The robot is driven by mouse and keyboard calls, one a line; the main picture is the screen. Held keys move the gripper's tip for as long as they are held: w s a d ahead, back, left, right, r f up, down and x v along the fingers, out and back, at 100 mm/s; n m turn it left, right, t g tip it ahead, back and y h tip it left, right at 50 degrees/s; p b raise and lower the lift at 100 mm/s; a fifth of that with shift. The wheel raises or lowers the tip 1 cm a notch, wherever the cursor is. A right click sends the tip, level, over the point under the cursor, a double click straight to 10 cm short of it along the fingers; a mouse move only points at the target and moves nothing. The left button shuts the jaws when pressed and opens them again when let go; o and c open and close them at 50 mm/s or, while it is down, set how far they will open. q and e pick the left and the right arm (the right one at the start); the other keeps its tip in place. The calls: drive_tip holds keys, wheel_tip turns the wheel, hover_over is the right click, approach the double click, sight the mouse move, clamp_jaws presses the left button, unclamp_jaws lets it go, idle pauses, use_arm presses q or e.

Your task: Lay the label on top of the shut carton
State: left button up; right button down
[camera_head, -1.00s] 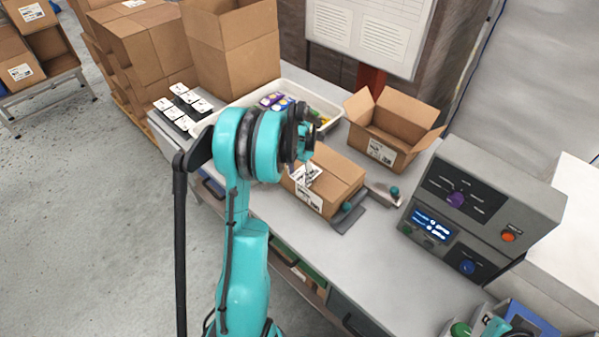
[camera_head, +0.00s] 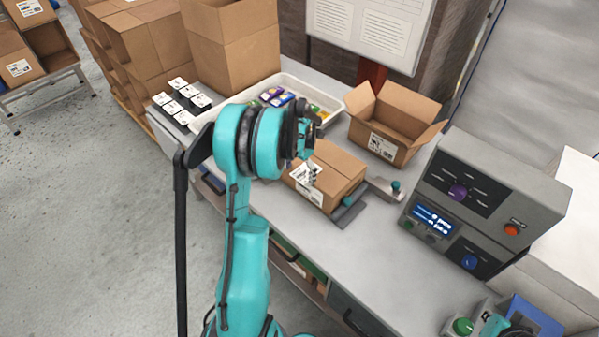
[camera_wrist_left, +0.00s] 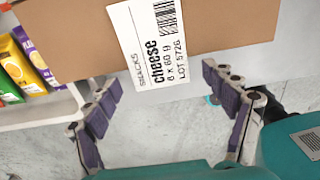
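The shut carton (camera_head: 342,168) is a brown box on the bench, in the middle of the head view; its brown face (camera_wrist_left: 220,25) fills the top of the left wrist view. A white label (camera_wrist_left: 152,42) printed "SNACKS cheese" with a barcode lies against that face, its lower end reaching past the carton's edge. In the head view, white label areas (camera_head: 304,172) show beside my fingers, partly hidden. My left gripper (camera_head: 312,172) is at the carton's left end; its fingers (camera_wrist_left: 165,110) are spread, with nothing between them. My right gripper is not seen.
A white tray (camera_head: 291,82) with snack packs stands behind the carton. An open carton (camera_head: 392,124) is behind right, a grey control box (camera_head: 485,200) further right. Black pieces with white cards (camera_head: 183,98) stand left. The bench front right of the carton (camera_head: 350,255) is clear.

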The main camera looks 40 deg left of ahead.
sight(299, 177)
use_arm(q)
wheel_tip(299, 177, up, 12)
drive_tip(key=s+d+m+t+b, duration=0.2)
drive_tip(key=s+d+m+b, duration=0.1)
drive_tip(key=d+m, duration=0.5)
drive_tip(key=s+d+m+t+b, duration=0.1)
drive_tip(key=s+d+m+b, duration=0.3)
drive_tip(key=d+m, duration=0.35)
drive_tip(key=s+d+f+m+t+b, duration=0.4)
drive_tip(key=s+d+f+m, duration=0.4)
drive_tip(key=m, duration=1.1)
drive_tip(key=shift+s+d+f+b, duration=0.25)
drive_tip(key=shift+s+d+b, duration=0.5)
drive_tip(key=shift+d, duration=0.5)
drive_tip(key=shift+m, duration=0.25)
